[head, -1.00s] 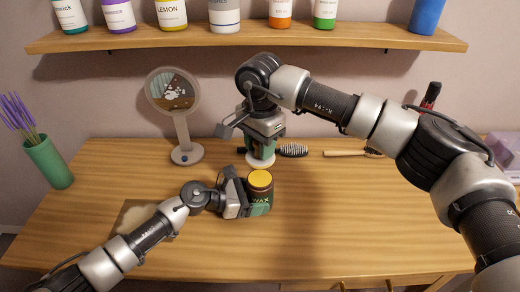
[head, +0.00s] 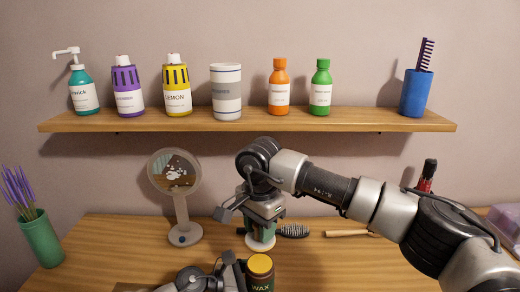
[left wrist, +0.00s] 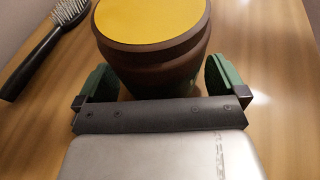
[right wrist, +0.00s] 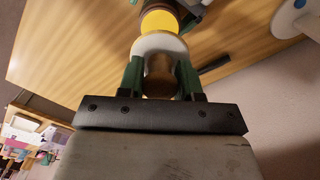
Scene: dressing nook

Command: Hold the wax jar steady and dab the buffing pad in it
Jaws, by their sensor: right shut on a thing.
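The wax jar (head: 261,283) is dark brown with a yellow top and stands upright on the table; the head view cuts off its lower part. My left gripper (head: 233,275) is at its left side. In the left wrist view the green fingers are open on either side of the jar (left wrist: 152,62), with no clear grip. The buffing pad (head: 261,243) is a white disc with a wooden knob. My right gripper (right wrist: 160,80) is shut on the knob (right wrist: 160,68), holding the pad behind the jar. In the right wrist view the jar's yellow top (right wrist: 159,22) shows just beyond the pad.
A round mirror (head: 184,232) stands at left on the table (head: 330,270), with a green vase (head: 40,238) farther left. A hairbrush (head: 294,231) and a wooden-handled tool (head: 345,233) lie behind. A shelf (head: 380,120) with several bottles spans the wall above.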

